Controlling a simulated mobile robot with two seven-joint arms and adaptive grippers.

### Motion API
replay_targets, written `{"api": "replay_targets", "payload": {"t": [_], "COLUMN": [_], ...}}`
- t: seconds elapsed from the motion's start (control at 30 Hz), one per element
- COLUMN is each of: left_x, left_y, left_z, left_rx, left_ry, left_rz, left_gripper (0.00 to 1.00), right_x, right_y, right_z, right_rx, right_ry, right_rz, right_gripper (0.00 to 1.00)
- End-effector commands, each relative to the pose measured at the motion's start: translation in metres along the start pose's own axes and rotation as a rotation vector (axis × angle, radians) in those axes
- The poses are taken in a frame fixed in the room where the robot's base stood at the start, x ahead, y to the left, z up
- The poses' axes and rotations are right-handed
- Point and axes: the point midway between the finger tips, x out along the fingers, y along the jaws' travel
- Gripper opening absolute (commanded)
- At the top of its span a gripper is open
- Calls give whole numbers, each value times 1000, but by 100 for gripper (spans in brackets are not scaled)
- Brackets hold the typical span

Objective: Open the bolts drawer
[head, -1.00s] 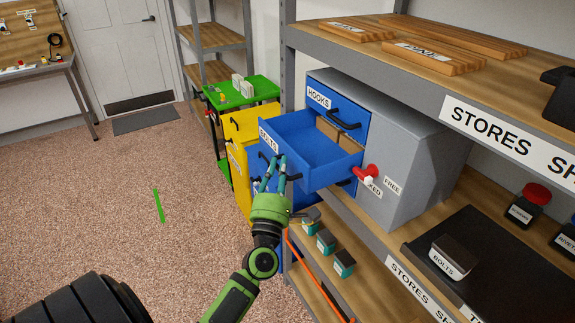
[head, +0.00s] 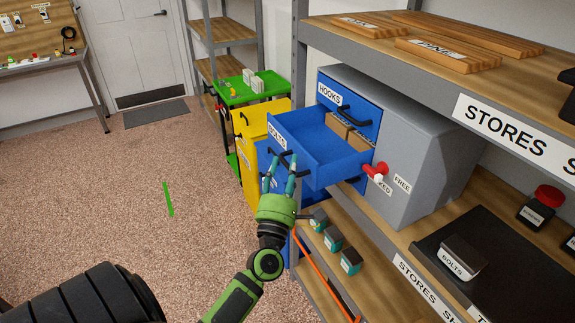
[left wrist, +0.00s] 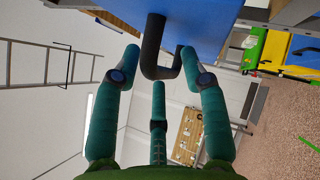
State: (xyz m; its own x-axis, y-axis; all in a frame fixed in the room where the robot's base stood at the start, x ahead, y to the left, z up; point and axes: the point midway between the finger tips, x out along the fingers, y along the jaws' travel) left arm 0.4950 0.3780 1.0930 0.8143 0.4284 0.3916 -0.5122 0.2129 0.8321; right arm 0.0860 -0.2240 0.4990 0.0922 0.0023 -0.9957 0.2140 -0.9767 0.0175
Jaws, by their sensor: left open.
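The blue drawer labelled BOLTS (head: 318,172) stands pulled far out of the grey chest (head: 425,140), below the HOOKS drawer (head: 350,112). Brown dividers or boxes (head: 350,135) show at its back. My left gripper (head: 281,168) is open at the drawer's front, close to its dark handle. In the left wrist view the black handle (left wrist: 155,50) lies ahead of and between the open fingers, with no clear grip on it. Whether a finger touches it I cannot tell. My right gripper is out of view.
A red knob (head: 374,170) sits on the chest's side by a label reading FREE. The chest stands on a wooden shelf between grey posts. Small teal-and-dark boxes (head: 333,238) lie on the shelf below.

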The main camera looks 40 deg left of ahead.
Motion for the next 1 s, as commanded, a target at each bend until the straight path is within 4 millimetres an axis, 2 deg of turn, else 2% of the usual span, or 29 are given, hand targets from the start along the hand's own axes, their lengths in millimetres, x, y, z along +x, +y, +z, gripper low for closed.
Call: {"api": "replay_targets", "payload": {"t": [0.3,0.5,0.7,1.0], "left_x": [-67,-98,-109,-109], "left_y": [0,0,0,0], "left_z": [0,0,0,0], "left_rx": [1,0,-2,-2], "left_ry": [-1,-1,-1,-1], "left_rz": [-5,-3,0,1], "left_gripper": [44,44,44,44], "right_x": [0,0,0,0], "right_y": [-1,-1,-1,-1], "right_z": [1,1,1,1], "right_rx": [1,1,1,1], "right_ry": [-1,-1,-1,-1], "right_rz": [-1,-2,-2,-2], "right_gripper": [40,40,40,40]}}
